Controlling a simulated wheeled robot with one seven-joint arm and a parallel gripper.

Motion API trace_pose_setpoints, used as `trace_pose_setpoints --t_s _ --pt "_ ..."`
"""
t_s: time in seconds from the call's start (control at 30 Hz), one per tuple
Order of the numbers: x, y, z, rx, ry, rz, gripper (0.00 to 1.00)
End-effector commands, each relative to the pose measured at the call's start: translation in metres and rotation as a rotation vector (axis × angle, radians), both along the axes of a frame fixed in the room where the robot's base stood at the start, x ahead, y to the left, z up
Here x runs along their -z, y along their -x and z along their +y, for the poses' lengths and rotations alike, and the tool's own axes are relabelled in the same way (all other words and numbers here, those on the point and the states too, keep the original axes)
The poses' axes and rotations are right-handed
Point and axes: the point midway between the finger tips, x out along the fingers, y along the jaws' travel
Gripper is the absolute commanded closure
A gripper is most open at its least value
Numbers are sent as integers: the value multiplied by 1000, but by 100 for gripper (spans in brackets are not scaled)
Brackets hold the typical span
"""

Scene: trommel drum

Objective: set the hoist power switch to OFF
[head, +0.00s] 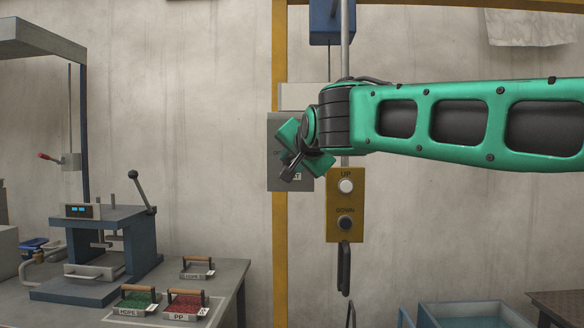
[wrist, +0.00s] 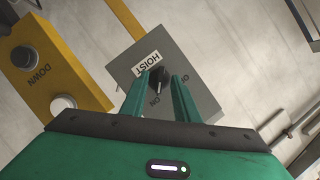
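The hoist power switch is a grey box (head: 279,124) with a white HOIST label (wrist: 147,64). In the wrist view the box (wrist: 190,52) shows tilted, with a small black knob (wrist: 161,77) near its middle. ON is lettered below the knob and OFF, partly covered by a finger, to its right. I cannot tell which way the knob points. My gripper (wrist: 164,84) is open, its two green fingers apart with the knob showing between the tips; contact is not clear.
A yellow pendant (head: 335,205) with UP and DOWN buttons hangs right beside the box, below my forearm; it is also in the wrist view (wrist: 50,70). A yellow post (head: 279,270) stands behind. A bench (head: 235,275) with a press and labelled trays is at left.

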Motion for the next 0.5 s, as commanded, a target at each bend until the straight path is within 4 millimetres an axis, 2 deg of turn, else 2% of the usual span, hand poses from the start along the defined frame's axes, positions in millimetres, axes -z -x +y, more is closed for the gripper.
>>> trace_pose_setpoints --t_s 0.13,0.4,0.5 --pt "2 -7 1 2 0 -1 72" --pt "2 -8 1 1 0 0 72" --pt "2 -7 1 1 0 0 96"
